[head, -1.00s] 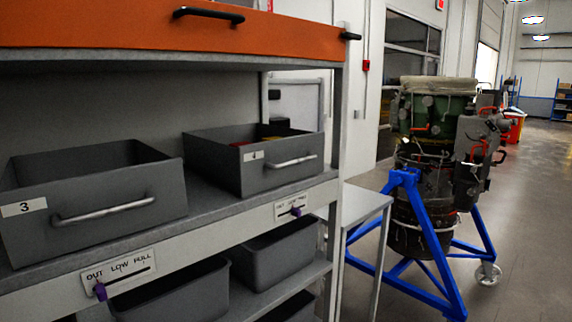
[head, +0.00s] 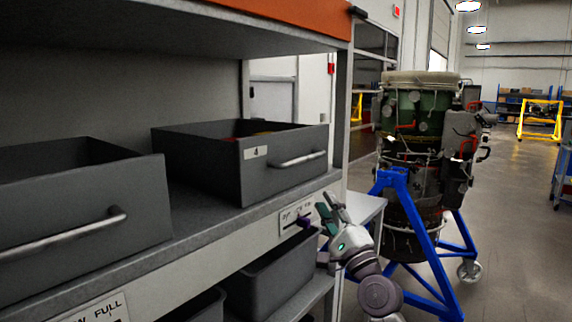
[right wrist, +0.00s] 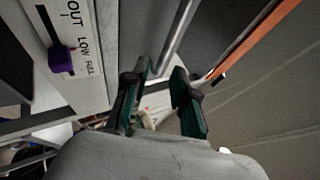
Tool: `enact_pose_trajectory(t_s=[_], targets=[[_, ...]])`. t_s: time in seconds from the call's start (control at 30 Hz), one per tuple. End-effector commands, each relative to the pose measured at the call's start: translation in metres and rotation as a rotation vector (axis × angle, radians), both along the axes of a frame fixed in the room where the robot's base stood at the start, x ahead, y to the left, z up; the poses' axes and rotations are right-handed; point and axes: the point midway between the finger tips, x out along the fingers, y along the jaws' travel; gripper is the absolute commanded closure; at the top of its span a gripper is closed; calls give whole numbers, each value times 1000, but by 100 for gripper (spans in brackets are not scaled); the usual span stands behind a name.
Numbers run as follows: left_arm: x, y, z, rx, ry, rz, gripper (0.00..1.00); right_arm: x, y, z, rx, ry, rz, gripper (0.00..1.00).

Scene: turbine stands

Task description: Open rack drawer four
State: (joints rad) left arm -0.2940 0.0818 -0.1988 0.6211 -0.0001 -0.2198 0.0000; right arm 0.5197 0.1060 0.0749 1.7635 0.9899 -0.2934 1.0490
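Rack drawer four (head: 225,172) is a grey, open-topped drawer with a "4" label, on the rack's middle shelf in the head view. Its silver bar handle (head: 300,160) is on the front face. My right gripper (head: 331,203) is below and to the right of the handle, apart from it, near the slider label. In the right wrist view, its two dark green fingers (right wrist: 160,72) are spread with nothing between them gripped. A pale metal bar (right wrist: 177,38) shows beyond the fingers; I cannot tell whether it is the handle. My left gripper is out of view.
Drawer three (head: 90,205) is at the left on the same shelf. A label with a purple slider (right wrist: 61,60) is on the shelf edge. Grey bins (head: 270,272) sit below. A blue turbine stand (head: 415,235) is to the right, with open floor beyond.

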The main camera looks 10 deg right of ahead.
Motion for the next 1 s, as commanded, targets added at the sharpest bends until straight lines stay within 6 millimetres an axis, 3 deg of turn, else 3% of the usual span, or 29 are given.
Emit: enact_pose_trajectory(t_s=[0.17, 0.4, 0.7, 1.0], targets=[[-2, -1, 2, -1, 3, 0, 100, 6, 1, 17, 17, -20, 12, 73], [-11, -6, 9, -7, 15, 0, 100, 45, 9, 42, 14, -19, 8, 73], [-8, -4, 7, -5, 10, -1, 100, 95, 19, 68, 11, -17, 9, 73], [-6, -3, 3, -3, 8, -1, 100, 113, 23, 78, 12, -16, 8, 73]])
